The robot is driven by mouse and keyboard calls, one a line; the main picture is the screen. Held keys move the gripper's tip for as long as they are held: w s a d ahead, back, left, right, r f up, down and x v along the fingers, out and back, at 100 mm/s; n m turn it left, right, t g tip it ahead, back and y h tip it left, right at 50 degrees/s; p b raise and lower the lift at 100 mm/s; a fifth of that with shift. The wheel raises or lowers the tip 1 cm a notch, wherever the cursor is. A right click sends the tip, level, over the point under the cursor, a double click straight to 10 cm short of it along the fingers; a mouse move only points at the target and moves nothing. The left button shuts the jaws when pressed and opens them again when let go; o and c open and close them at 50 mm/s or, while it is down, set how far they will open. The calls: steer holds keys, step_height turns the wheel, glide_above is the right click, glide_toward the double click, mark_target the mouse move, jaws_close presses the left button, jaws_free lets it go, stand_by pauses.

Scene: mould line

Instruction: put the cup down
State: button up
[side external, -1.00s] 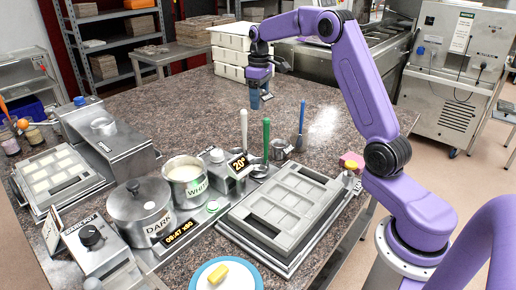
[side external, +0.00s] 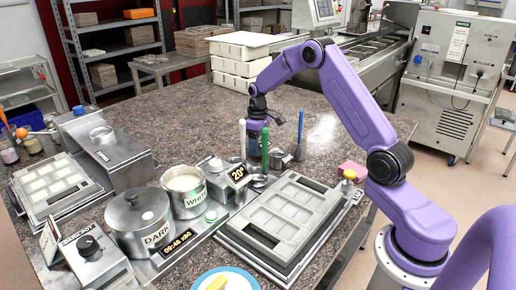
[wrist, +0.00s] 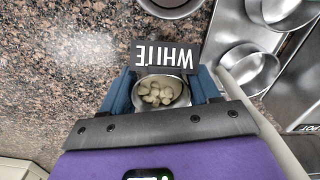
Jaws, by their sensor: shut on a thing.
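My gripper (side external: 257,133) hangs low over the table behind the upright tool handles in the side view. In the wrist view its two blue fingers (wrist: 162,92) are shut on a small metal cup (wrist: 161,80) with pale pieces inside. The cup sits between the fingers, its opening facing the camera. In the side view it is hidden by the gripper and handles, so I cannot tell whether its base touches the table. A dark card reading WHITE (wrist: 165,56) is just beyond the cup in the wrist view.
White (side external: 242,140), green (side external: 265,150) and blue (side external: 300,130) handles stand in front of and beside my gripper. Another metal cup (side external: 278,159) is close by. Metal bowls (wrist: 250,72) lie right in the wrist view. The mould tray (side external: 285,215) is nearer. Bare granite (side external: 180,120) lies left.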

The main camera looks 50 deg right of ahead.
steer(key=shift+f, duration=0.75)
steer(key=shift+f, duration=0.15)
steer(key=o, duration=1.2)
step_height(320, 180, up, 12)
steer(key=shift+r, duration=0.2)
